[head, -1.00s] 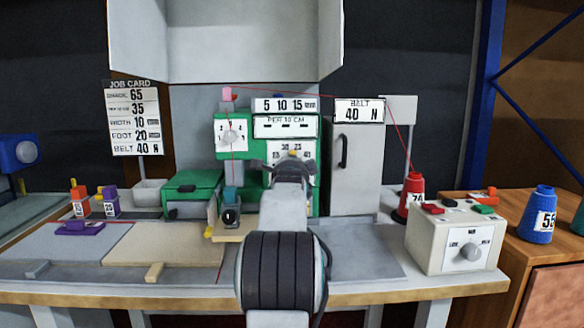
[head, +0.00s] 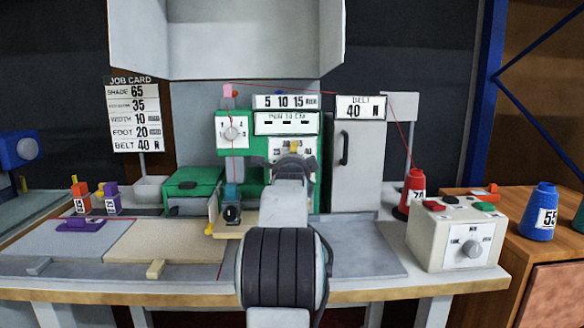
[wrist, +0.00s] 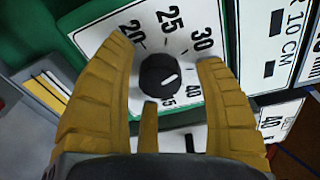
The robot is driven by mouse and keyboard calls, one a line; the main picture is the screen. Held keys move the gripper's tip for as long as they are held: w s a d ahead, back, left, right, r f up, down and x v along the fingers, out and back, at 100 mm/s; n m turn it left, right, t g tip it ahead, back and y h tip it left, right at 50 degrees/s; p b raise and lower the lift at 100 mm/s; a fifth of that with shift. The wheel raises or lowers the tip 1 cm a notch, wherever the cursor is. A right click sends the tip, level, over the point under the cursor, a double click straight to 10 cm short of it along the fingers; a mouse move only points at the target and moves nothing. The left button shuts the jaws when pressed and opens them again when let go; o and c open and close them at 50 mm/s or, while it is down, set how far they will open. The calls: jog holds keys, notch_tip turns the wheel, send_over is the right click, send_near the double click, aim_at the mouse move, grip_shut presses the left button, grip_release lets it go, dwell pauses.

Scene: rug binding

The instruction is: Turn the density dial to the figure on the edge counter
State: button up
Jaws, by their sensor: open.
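The density dial is a black round knob (wrist: 154,72) with a white pointer mark, on a white plate (wrist: 95,38) with figures including 20, 25, 30 and 40. The mark slants toward the gap between 30 and 40. My gripper (wrist: 165,58) is open, its yellow-brown fingers on either side of the knob; I cannot tell if they touch it. In the head view my gripper (head: 292,152) covers the dial. The panel headed PER 10 CM (head: 286,123) shows dashes in its windows; it also shows at the right of the wrist view (wrist: 270,45).
The job card (head: 133,115) gives 35 on its second line. A green box (head: 193,190) stands left of the machine and a grey cabinet (head: 355,165) right. A red thread cone (head: 416,187) and a white control box (head: 455,238) are at the right.

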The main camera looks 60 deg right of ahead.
jog(key=v, duration=1.1)
jog(key=shift+s+a, duration=0.2)
jog(key=shift+a, duration=0.1)
jog(key=shift+r, duration=0.15)
